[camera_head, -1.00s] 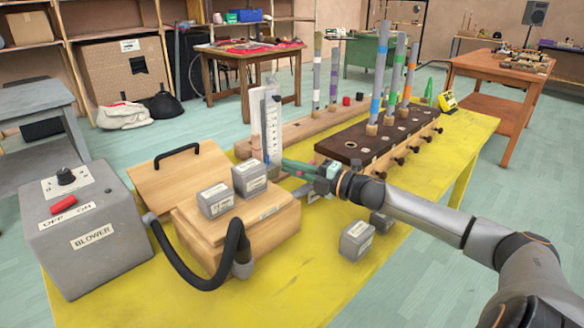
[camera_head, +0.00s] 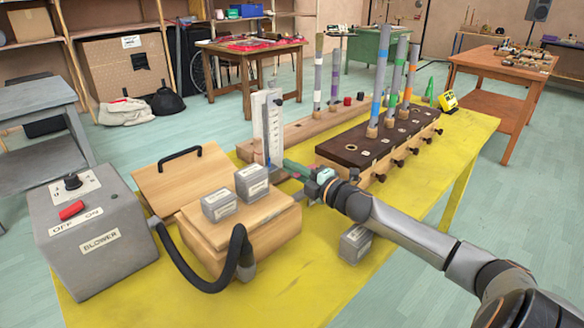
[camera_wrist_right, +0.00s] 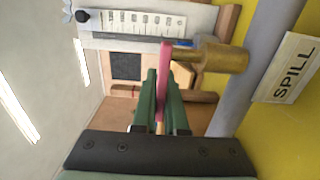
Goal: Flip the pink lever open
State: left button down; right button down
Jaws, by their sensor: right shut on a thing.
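The pink lever (camera_wrist_right: 165,62) shows in the right wrist view as a narrow bar beside a brass valve body (camera_wrist_right: 222,56). The green fingers of my right gripper (camera_wrist_right: 161,84) are shut around the lever, one on each side. In the head view my right gripper (camera_head: 290,167) is at the foot of the upright white gauge board (camera_head: 268,115). My left gripper is not in view.
A wooden box (camera_head: 270,225) with grey weights (camera_head: 219,204) on its lid stands left of my right gripper. A black hose (camera_head: 238,250) runs to the grey blower (camera_head: 95,235). A dark pipe chest (camera_head: 345,150) lies beyond the gripper.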

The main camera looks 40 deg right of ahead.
jog(key=c, duration=1)
grip_release()
jog(key=shift+o, duration=0.2)
jog(key=shift+s, duration=0.15)
jog(key=s+p, duration=0.2)
jog(key=s, duration=1)
jog(key=shift+d, duration=0.45)
jog(key=shift+s, duration=0.1)
